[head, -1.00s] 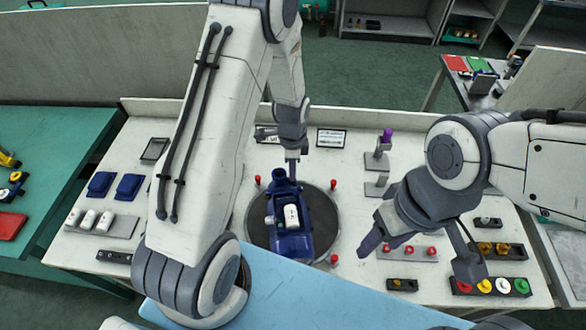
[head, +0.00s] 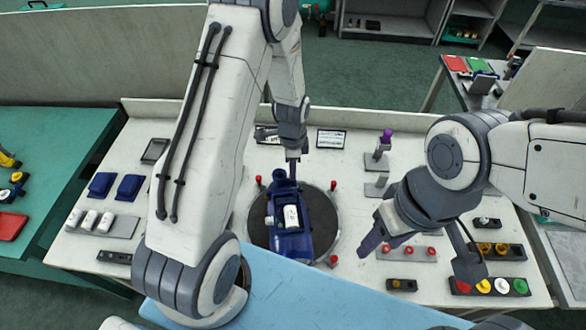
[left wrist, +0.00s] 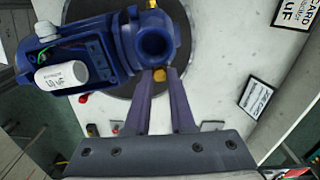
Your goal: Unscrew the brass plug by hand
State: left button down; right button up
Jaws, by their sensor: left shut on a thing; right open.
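The blue pump (head: 291,243) sits on the round turntable (head: 326,222) in the middle of the bench; it also shows in the left wrist view (left wrist: 103,72). My left gripper (head: 293,172) comes down at the far end of the pump, beside its round port. In the left wrist view its fingertips (left wrist: 160,76) are shut on a small brass plug (left wrist: 160,75) at the rim of the port. Another brass piece (left wrist: 152,4) shows on the port's opposite side. My right gripper (head: 418,262) is open and empty over the right part of the bench.
Several red pegs stand around the turntable. Racks of coloured caps (head: 490,287) and brass parts (head: 495,250) lie at the right. Blue parts (head: 130,187) and white capacitors (head: 92,219) lie at the left. A purple-topped stand (head: 378,158) is at the back right.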

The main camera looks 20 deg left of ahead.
pick_arm(q)
jog(key=shift+r+p, duration=1.25)
jog(key=shift+r, duration=0.45)
